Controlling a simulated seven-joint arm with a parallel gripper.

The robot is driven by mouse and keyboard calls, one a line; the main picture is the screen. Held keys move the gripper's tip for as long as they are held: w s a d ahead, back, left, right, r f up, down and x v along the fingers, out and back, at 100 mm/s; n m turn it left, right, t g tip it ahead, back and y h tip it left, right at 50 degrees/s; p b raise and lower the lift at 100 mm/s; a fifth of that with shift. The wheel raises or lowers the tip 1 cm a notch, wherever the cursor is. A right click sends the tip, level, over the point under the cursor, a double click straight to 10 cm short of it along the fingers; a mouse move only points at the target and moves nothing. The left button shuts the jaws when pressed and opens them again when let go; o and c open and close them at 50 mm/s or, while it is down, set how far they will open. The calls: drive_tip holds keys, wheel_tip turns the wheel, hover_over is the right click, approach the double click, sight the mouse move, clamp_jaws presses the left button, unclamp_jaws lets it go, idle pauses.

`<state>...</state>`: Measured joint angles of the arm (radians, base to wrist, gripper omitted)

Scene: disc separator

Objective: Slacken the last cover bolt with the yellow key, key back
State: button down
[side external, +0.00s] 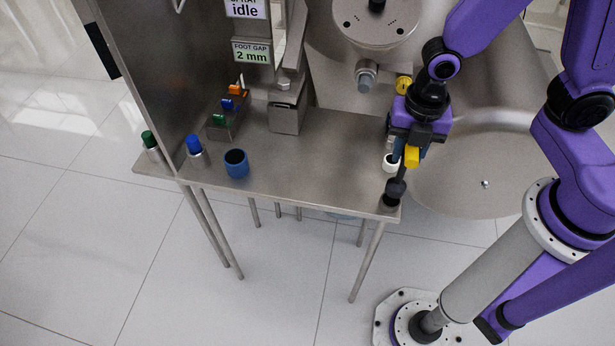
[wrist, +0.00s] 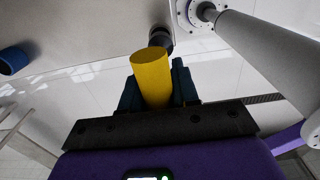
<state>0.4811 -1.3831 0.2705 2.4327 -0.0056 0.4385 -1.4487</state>
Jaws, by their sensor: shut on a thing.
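My gripper (side external: 404,155) is above the right end of the steel table, with its fingers pointing down. It is shut on a yellow cylinder, the handle of the yellow key (side external: 412,157). In the wrist view the yellow handle (wrist: 152,78) stands between the two dark fingers (wrist: 157,90); the rest of the key is hidden. The round steel cover (side external: 375,22) is at the top, behind and left of my gripper. A grey bolt-like fitting (side external: 366,77) and a yellow knob (side external: 403,83) are below it. I cannot tell which is the last cover bolt.
A white cup (side external: 389,163) and a black stand (side external: 393,193) are close to my gripper at the table's right corner. A blue cup (side external: 236,163), blue-capped (side external: 195,146) and green-capped (side external: 149,140) pieces stand left. The table (side external: 300,170) is clear in the middle.

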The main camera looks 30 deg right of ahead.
drive_tip(key=shift+r, duration=0.9)
